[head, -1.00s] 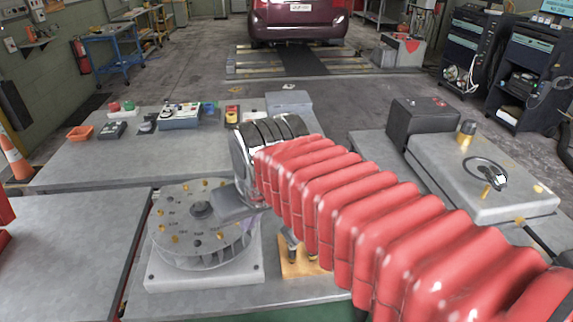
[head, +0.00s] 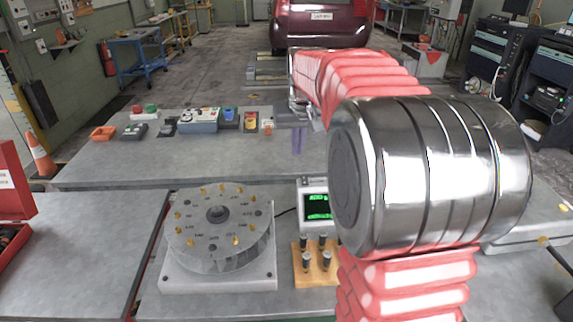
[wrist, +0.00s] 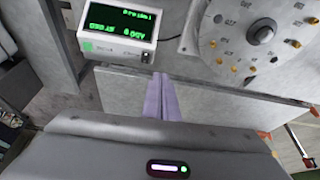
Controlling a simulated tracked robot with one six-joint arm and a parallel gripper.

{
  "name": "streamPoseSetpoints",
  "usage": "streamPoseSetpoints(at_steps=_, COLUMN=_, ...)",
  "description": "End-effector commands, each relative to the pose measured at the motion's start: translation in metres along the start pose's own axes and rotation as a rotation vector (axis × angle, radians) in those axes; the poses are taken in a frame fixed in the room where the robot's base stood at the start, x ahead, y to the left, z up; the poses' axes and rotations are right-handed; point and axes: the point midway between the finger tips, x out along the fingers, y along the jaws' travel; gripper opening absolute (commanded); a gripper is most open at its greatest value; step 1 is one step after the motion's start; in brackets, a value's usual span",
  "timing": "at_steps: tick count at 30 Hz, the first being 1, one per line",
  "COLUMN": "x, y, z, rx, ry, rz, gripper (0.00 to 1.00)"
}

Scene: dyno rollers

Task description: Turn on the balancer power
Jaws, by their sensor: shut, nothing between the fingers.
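The balancer (head: 219,236) is a round metal rotor with brass studs on a pale square base, on the near bench. It also shows upside down at the top right of the wrist view (wrist: 262,36). A small white display unit (head: 313,187) stands to its right, its screen lit with green text; part of it is hidden by my arm. In the wrist view the display (wrist: 121,27) also reads upside down. I cannot tell which part is its power switch. My gripper (head: 299,141) has purple fingers, shut and empty, above the back bench. The fingers (wrist: 160,92) are apart from the display unit.
A wooden block with several metal pegs (head: 314,262) stands in front of the display. Several control boxes (head: 198,120) and an orange tray (head: 103,133) line the back bench's far side. The middle of that bench is clear. A red toolbox (head: 14,187) is at left.

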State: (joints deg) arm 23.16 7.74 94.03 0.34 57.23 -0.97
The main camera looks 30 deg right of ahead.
Motion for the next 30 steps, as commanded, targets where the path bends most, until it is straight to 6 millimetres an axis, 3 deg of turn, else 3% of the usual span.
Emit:
streamPoseSetpoints(at_steps=4, x=0.023, y=0.025, z=-0.023, rx=0.037, ry=-0.014, rz=0.014, gripper=0.0)
streamPoseSetpoints(at_steps=9, x=0.034, y=0.038, z=-0.035, rx=0.055, ry=-0.019, rz=0.02, gripper=0.0)
streamPoseSetpoints(at_steps=23, x=0.038, y=0.039, z=-0.036, rx=0.055, ry=-0.02, rz=0.02, gripper=0.0)
streamPoseSetpoints(at_steps=30, x=0.06, y=0.039, z=-0.035, rx=0.055, ry=-0.022, rz=0.02, gripper=0.0)
